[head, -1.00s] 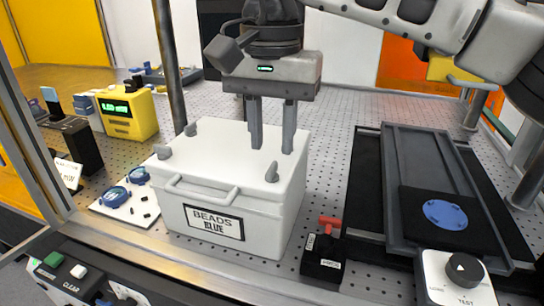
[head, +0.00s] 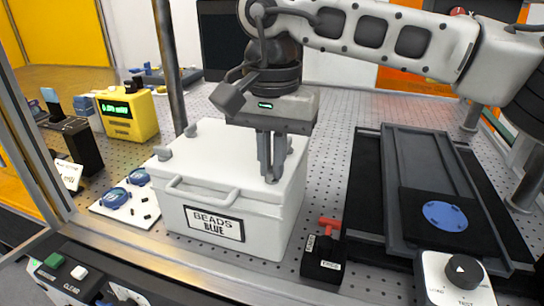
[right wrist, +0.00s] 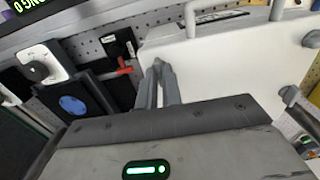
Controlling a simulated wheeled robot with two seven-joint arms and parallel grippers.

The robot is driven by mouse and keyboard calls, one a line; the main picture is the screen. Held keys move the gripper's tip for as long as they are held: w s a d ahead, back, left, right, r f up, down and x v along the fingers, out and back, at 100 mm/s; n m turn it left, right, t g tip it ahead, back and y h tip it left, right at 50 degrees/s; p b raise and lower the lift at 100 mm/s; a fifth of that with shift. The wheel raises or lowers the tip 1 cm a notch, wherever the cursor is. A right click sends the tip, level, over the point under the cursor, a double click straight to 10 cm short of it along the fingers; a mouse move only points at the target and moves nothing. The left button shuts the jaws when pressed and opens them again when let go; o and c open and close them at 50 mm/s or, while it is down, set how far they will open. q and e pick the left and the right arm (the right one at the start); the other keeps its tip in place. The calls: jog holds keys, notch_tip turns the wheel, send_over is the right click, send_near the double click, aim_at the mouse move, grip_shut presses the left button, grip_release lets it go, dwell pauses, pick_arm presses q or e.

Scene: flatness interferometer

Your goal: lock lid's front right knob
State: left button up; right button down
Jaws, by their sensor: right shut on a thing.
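The white box (head: 238,225) labelled BEADS BLUE stands on the perforated plate with its white lid (head: 222,150) on. Grey knobs sit at the lid's corners: front left (head: 163,153), back left (head: 190,129) and back right (head: 289,143). My right gripper (head: 270,178) points down at the lid's front right corner, its fingers close together and shut on the front right knob, which they mostly hide. In the right wrist view the fingertips (right wrist: 159,66) meet at the lid's edge. How far the knob is turned cannot be told. My left gripper is not in view.
Right of the box stand a black switch box (head: 322,260) with a red lever and a dark rail stage (head: 425,165) with a blue disc. A yellow meter (head: 130,117) and a white card with blue rings (head: 126,200) are left. A dark post rises behind the box.

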jog(key=m+b, duration=0.1)
jog(key=m, duration=0.2)
jog(key=shift+m, duration=0.4)
jog(key=m, duration=0.3)
jog(key=shift+m+b, duration=0.3)
jog(key=m, duration=0.4)
jog(key=shift+m+b, duration=0.3)
jog(key=shift+b, duration=0.1)
jog(key=m, duration=0.3)
jog(key=shift+m+b, duration=0.3)
jog(key=shift+m, duration=0.1)
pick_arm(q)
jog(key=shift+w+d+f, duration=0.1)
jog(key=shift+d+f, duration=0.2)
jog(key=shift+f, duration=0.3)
pick_arm(e)
jog(key=shift+r+m, duration=0.1)
jog(key=shift+m, duration=0.7)
